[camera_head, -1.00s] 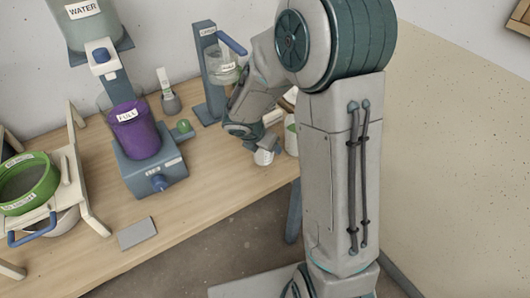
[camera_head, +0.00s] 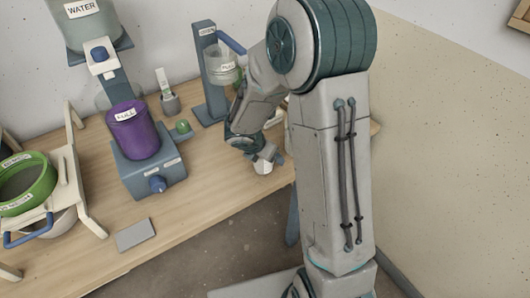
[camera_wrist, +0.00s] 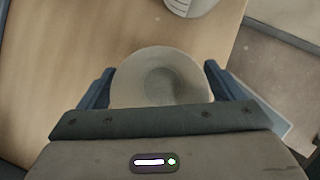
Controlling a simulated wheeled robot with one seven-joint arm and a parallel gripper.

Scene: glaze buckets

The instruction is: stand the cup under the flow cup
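A pale, round cup (camera_wrist: 160,62) sits between the two blue fingers of my gripper (camera_wrist: 160,88) in the wrist view. I look down into its open mouth, and both fingers appear to touch its sides. In the head view the cup (camera_head: 263,166) shows as a small white shape at the end of my arm, above the table's front right part; my gripper (camera_head: 266,157) is partly hidden there. The flow cup (camera_head: 222,71), a clear labelled vessel, hangs on a blue-grey stand (camera_head: 208,85) behind my arm, with a blue lever (camera_head: 231,43) beside it.
A purple bucket (camera_head: 133,138) on a blue-grey base, a green sieve (camera_head: 25,185) on a frame and a grey plate (camera_head: 135,235) stand to the left on the wooden table (camera_head: 190,205). In the wrist view, a marked pale container (camera_wrist: 190,6) stands just beyond the cup.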

